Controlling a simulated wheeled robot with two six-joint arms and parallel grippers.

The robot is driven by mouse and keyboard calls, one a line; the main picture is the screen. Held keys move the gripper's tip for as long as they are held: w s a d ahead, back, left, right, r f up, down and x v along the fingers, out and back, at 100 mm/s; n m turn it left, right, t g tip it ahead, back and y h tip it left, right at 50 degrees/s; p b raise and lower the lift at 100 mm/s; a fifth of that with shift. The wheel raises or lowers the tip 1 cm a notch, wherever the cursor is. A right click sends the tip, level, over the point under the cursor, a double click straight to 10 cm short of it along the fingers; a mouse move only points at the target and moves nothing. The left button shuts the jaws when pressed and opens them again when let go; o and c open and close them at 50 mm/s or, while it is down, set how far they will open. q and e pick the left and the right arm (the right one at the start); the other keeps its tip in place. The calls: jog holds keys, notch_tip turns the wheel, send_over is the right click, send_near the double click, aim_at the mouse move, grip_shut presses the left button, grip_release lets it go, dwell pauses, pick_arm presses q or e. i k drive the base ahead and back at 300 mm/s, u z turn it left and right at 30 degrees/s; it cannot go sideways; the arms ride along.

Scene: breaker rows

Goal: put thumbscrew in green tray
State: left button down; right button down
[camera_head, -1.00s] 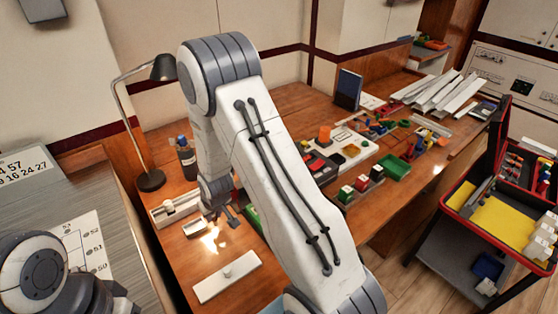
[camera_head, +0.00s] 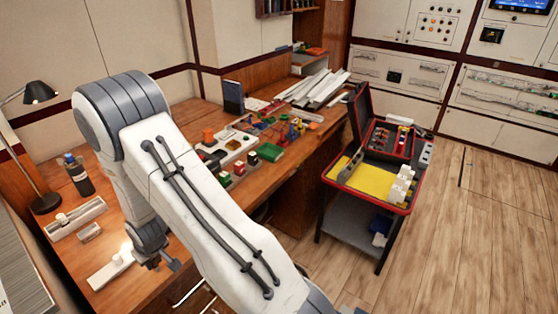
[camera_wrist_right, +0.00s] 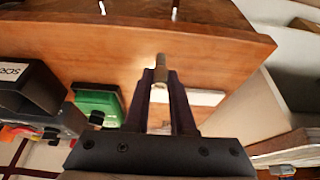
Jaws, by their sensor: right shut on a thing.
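My right gripper (camera_head: 166,262) is over the near left part of the wooden bench, close to its front edge. In the right wrist view its fingers (camera_wrist_right: 160,88) are shut on a small metallic cylindrical piece, the thumbscrew (camera_wrist_right: 159,68), which sticks out past the fingertips. The thumbscrew is too small to make out in the head view. The green tray (camera_head: 291,156) lies farther along the bench near its front edge, well to the right of the gripper. My left gripper is out of view.
A white plate (camera_head: 111,271) lies left of the gripper. A bottle (camera_head: 79,178) and desk lamp (camera_head: 41,95) stand behind. Small blocks (camera_head: 252,160) and coloured parts crowd the bench before the tray. A red-edged cart with a yellow mat (camera_head: 366,182) stands to the right.

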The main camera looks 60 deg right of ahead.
aim_at(265, 152)
jog(key=u, duration=2.45)
jog(key=k, duration=2.15)
jog(key=z, duration=2.4)
jog(key=i, duration=0.35)
jog(key=z, duration=0.15)
